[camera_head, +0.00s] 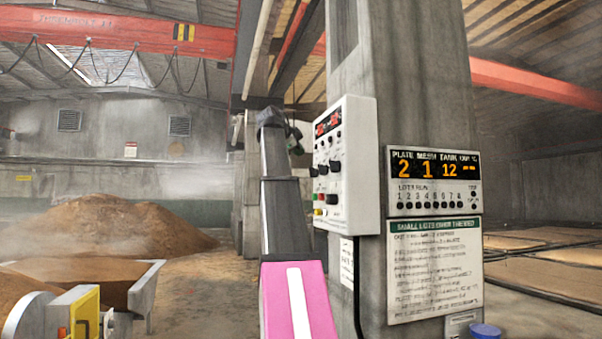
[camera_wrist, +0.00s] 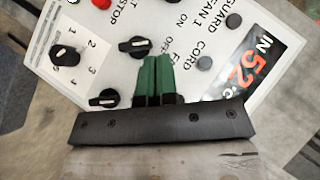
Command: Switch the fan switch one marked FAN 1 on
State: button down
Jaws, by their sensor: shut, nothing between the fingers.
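A white control panel (camera_head: 345,160) with knobs, coloured buttons and a red display is fixed to the concrete pillar; it also fills much of the wrist view (camera_wrist: 95,28). There it looks tilted, with FAN 1, ON and OFF lettering near a black rotary switch (camera_wrist: 132,47) with a pale pointer mark. Which label belongs to which switch is hard to tell. My gripper (camera_wrist: 158,58) has its green fingers together and empty, just right of this switch. Contact cannot be judged. In the head view my gripper (camera_head: 295,140) is at the panel's left edge. The fingers hide some lettering.
Another black switch (camera_wrist: 104,98) sits below, and a numbered selector (camera_wrist: 66,54) is at the left. A red button (camera_wrist: 102,3) is at the top. A plate display (camera_head: 434,180) and a paper notice (camera_head: 435,270) are on the pillar's right face. Grain heaps (camera_head: 110,230) lie left.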

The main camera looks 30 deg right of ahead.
jog(key=shift+s+a+r, duration=0.1)
jog(key=shift+r, duration=0.2)
send_near(314, 175)
jog(key=d, duration=0.4)
jog(key=shift+w+d+f, duration=0.3)
jog(key=shift+w+f, duration=0.3)
jog(key=shift+f, duration=0.1)
jog(key=shift+w+d+f, duration=0.35)
jog(key=shift+w+f, duration=0.3)
jog(key=shift+f, duration=0.1)
